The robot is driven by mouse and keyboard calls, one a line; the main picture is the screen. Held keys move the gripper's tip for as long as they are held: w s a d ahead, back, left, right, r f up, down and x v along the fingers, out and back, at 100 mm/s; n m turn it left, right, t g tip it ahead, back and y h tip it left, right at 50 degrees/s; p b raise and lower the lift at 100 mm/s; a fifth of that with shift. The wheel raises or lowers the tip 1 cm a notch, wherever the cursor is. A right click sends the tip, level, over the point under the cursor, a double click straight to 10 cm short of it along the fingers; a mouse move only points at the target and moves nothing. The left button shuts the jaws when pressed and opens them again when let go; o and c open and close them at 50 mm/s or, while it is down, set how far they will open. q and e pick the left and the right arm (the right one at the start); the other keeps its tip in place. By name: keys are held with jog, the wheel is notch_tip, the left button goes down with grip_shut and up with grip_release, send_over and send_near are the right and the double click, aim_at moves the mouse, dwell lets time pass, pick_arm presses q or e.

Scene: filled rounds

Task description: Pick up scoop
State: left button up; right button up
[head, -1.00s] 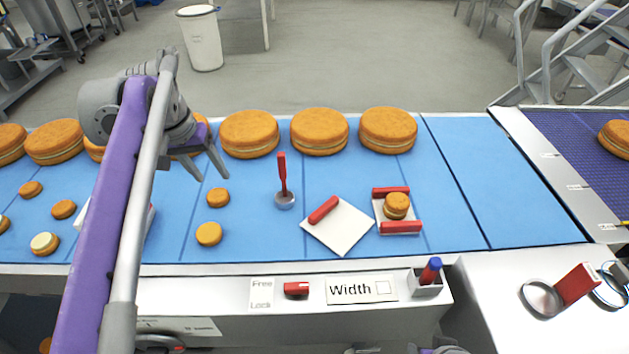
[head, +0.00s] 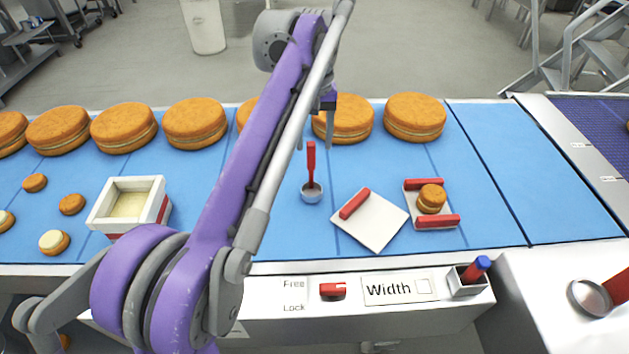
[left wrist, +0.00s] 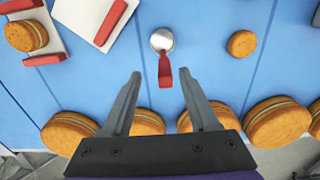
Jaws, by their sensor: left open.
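The scoop (head: 311,188) stands on the blue belt with its red handle pointing up and its round metal cup at the bottom. In the left wrist view the scoop (left wrist: 162,42) is near the top centre, and the end of its red handle shows between the two fingertips. My left gripper (left wrist: 160,74) is open and empty. In the head view my left gripper (head: 327,130) is just behind and right of the handle top, partly hidden by my purple arm. I cannot tell whether a finger touches the handle. My right gripper is not in view.
A white board with a red handle (head: 375,228) lies right of the scoop, beside a red-handled tray (head: 439,222) bearing a small filled round. Large rounds (head: 414,117) line the far side. A white box (head: 99,213) stands left. The belt's right part is clear.

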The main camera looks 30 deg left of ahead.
aim_at(311, 171)
pick_arm(q)
jog(key=f, duration=0.4)
jog(key=f+b, duration=0.1)
jog(key=f, duration=0.2)
jog(key=shift+s+a, duration=0.1)
jog(key=shift+a, duration=0.2)
jog(key=shift+r, duration=0.1)
grip_shut()
dwell(1.0)
